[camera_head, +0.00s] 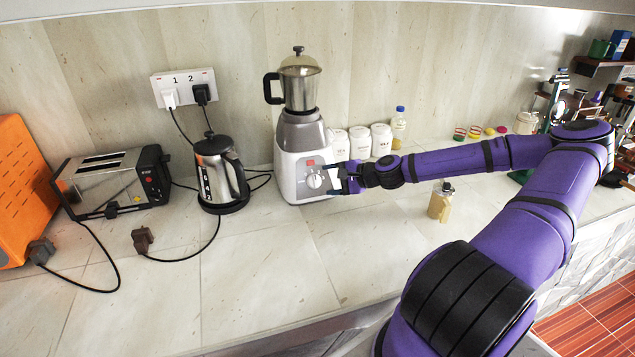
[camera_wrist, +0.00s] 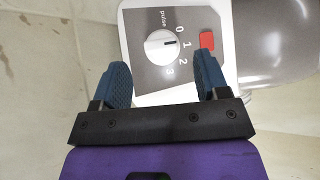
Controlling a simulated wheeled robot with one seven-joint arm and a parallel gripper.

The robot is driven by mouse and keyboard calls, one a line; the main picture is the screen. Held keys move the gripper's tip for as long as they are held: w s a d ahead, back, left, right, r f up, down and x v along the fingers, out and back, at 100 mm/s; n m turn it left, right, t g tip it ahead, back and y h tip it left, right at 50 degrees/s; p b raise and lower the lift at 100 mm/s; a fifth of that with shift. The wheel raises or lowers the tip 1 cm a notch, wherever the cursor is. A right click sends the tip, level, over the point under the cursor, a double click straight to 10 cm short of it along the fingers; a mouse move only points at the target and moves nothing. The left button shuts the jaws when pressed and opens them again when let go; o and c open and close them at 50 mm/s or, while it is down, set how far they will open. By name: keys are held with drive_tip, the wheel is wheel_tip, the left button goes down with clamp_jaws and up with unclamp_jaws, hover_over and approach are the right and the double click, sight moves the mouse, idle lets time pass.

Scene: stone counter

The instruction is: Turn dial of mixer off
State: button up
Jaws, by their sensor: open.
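The mixer (camera_head: 300,175) stands upright against the back wall, with a white base and a steel jar on top. Its round white dial (camera_head: 315,181) is on the front panel. In the wrist view the dial (camera_wrist: 158,48) is surrounded by the marks pulse, 0, 1, 2 and 3. Its dark pointer line points right, toward the 1. My gripper (camera_head: 338,180) is in front of the panel, just right of the dial. In the wrist view my gripper (camera_wrist: 162,61) is open, with its blue fingers either side below the dial and nothing between them. Contact with the panel cannot be told.
A red switch (camera_wrist: 207,41) is beside the dial, near the right finger. A kettle (camera_head: 220,175) and a toaster (camera_head: 115,180) stand to the left. White canisters (camera_head: 381,140) stand behind my forearm. A small bottle (camera_head: 440,203) is in front of it.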

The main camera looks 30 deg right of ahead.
sight(316, 182)
drive_tip(key=shift+x, duration=2.5)
drive_tip(key=shift+c, duration=0.5)
drive_tip(key=c, duration=0.7)
